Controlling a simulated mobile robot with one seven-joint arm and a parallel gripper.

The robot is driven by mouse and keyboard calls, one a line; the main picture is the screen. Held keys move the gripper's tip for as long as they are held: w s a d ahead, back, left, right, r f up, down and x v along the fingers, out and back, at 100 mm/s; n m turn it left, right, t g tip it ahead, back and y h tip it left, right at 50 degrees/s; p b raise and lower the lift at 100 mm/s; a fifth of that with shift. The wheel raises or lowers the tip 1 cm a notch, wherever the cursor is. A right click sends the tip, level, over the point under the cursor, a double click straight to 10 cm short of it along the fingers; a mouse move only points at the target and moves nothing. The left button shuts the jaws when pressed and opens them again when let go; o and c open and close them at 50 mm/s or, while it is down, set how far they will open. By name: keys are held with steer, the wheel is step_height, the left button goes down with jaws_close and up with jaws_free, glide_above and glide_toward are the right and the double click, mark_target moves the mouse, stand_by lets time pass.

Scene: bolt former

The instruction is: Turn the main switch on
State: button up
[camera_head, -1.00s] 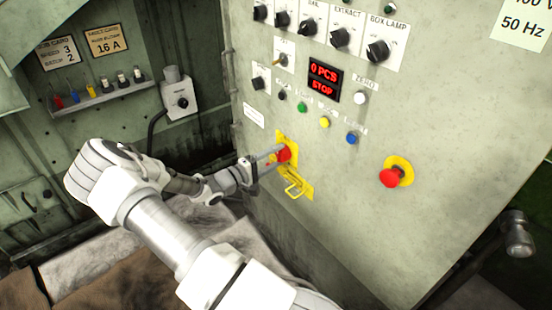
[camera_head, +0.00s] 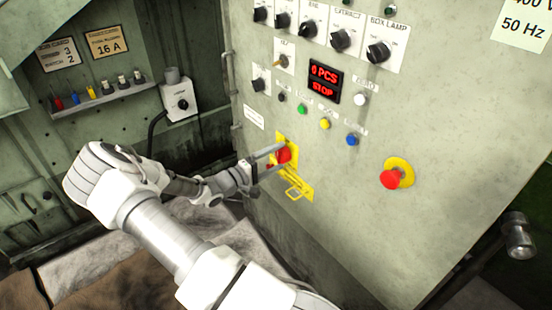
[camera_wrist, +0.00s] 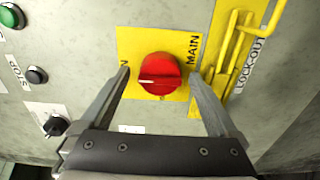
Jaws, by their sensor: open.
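The main switch (camera_wrist: 159,76) is a red rotary knob on a yellow plate (camera_wrist: 128,40) marked MAIN, on the grey-green cabinet front. In the wrist view its white mark lies nearly level, on the left half of the knob. In the head view the red knob (camera_head: 284,155) shows at the cabinet's lower left. My gripper (camera_wrist: 158,80) is open, with one finger on each side of the knob. I cannot tell whether the fingers touch it. In the head view my gripper (camera_head: 277,158) reaches the knob from the left.
A yellow lock-out hasp (camera_wrist: 232,65) is right beside the switch plate in the wrist view. A red emergency button (camera_head: 391,178) sits to the right on the cabinet. Above are several knobs, coloured buttons and a display (camera_head: 323,80) reading 0 PCS, STOP.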

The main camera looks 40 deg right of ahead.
steer(key=w+a+p, duration=0.2)
steer(key=a+p, duration=0.1)
steer(key=a, duration=1.4)
steer(key=shift+a, duration=0.2)
steer(key=s+a+r+t+y, duration=0.3)
steer(key=s+a+r+y, duration=0.35)
steer(key=r, duration=0.25)
steer(key=s+a+r+n+t+y, duration=0.1)
steer(key=s+a+r+t+y, duration=0.1)
steer(key=s+a+r+y, duration=0.55)
steer(key=s+a+r+t+y, duration=0.35)
steer(key=s+r, duration=0.25)
steer(key=r, duration=0.5)
step_height(320, 180, up, 19)
steer(key=g+p, duration=0.1)
steer(key=p, duration=1.9)
steer(key=shift+w+a, duration=0.15)
steer(key=shift+w, duration=0.05)
